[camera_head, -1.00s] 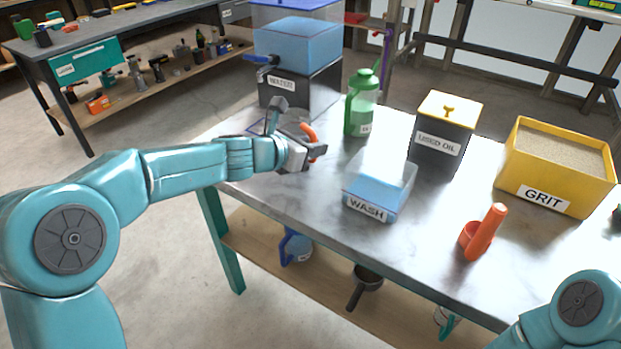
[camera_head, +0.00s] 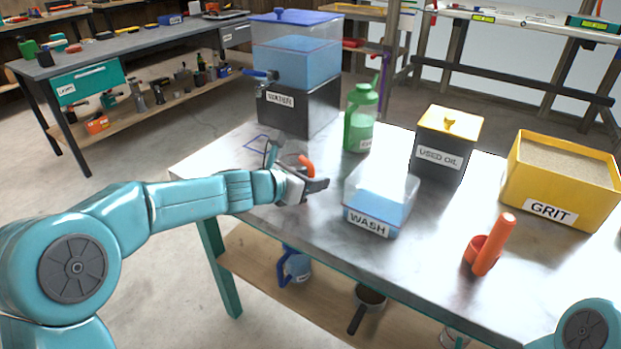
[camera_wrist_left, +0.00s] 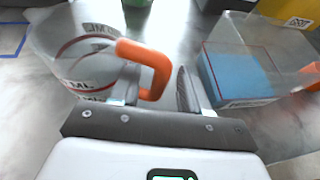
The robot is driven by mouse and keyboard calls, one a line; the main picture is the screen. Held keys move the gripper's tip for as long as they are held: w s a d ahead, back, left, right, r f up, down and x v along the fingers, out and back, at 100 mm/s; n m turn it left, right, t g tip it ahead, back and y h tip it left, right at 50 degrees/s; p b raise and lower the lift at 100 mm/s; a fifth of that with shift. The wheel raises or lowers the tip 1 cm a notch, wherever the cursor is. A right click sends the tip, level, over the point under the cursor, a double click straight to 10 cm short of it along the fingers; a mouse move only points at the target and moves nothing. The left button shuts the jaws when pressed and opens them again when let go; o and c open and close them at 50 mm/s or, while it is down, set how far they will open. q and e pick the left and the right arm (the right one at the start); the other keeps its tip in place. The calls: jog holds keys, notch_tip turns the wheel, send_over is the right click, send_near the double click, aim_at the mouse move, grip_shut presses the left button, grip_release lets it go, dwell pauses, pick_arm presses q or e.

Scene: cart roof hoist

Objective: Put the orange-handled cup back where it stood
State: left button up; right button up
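The clear cup with the orange handle (camera_head: 306,166) is at the left part of the table, mostly hidden behind my left gripper (camera_head: 296,170). In the left wrist view the cup (camera_wrist_left: 75,55) shows red markings, and its orange handle (camera_wrist_left: 150,62) reaches between the fingers of my left gripper (camera_wrist_left: 158,92). The fingers are apart, with a gap between handle and right finger. A blue square outline (camera_head: 258,143) on the table lies just beyond the cup, to its left. I cannot tell whether the cup's base touches the table. My right gripper is out of view.
The WASH tub (camera_head: 368,224) stands close right of the gripper. Behind are the WATER tank (camera_head: 297,108), a green bottle (camera_head: 360,120) and the USED OIL box (camera_head: 440,160). The GRIT bin (camera_head: 550,213) and an orange scoop (camera_head: 487,255) are at right. The front-left tabletop is clear.

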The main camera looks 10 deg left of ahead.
pick_arm(q)
jog(key=shift+r, duration=0.15)
jog(key=p+v, duration=0.2)
jog(key=v, duration=1)
jog(key=shift+s, duration=0.15)
